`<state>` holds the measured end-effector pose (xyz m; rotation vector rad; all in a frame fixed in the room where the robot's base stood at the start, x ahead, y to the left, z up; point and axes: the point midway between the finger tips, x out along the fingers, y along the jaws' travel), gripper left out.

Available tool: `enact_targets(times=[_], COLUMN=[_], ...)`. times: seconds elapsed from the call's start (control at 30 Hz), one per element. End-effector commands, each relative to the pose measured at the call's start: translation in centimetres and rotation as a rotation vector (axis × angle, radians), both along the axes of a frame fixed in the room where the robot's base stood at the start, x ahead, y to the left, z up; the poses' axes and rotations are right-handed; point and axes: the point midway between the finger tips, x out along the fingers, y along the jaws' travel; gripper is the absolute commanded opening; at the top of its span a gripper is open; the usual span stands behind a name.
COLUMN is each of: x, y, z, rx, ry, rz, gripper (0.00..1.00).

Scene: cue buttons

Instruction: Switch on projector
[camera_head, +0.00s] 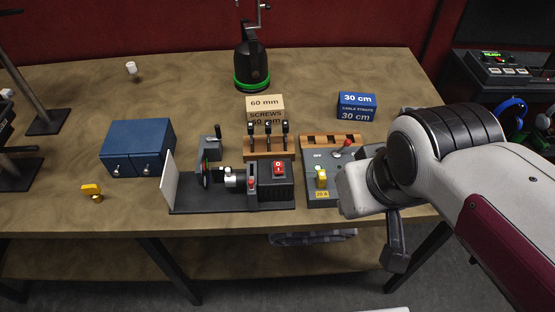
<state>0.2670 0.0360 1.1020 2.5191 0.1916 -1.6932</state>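The projector on the bench has a dark base (230,207), a white upright screen (168,182) at its left end, a silver lens barrel (234,179) and a black box (277,184) at its right.
A wooden tool rack (262,150) stands behind the projector, with a screws box (265,104) and a blue cable-straps box (356,106) farther back. A blue cabinet (137,148) and a yellow item (92,192) are left. The bench's back left is mostly clear.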

Motion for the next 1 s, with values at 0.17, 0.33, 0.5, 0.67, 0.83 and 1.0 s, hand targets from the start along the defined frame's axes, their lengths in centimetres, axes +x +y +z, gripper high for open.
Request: enact_targets(times=[0.17, 0.33, 0.5, 0.67, 0.83, 1.0], x=[1.8, 3.5, 5.4, 7.3, 9.5, 11.8], y=[1.5, 3.1, 4.8, 6.5, 8.4, 10.2], z=[0.1, 0.3, 0.5, 0.7, 1.0, 1.5], rx=[-0.016, -0.028, -0.038, -0.046, -0.052, -0.048], ry=[0.026, 0.045, 0.057, 0.062, 0.059, 0.045], rz=[0.047, 0.071, 0.085, 0.084, 0.070, 0.029], gripper=[0.00, 0.00, 0.00, 0.00, 0.00, 0.00])
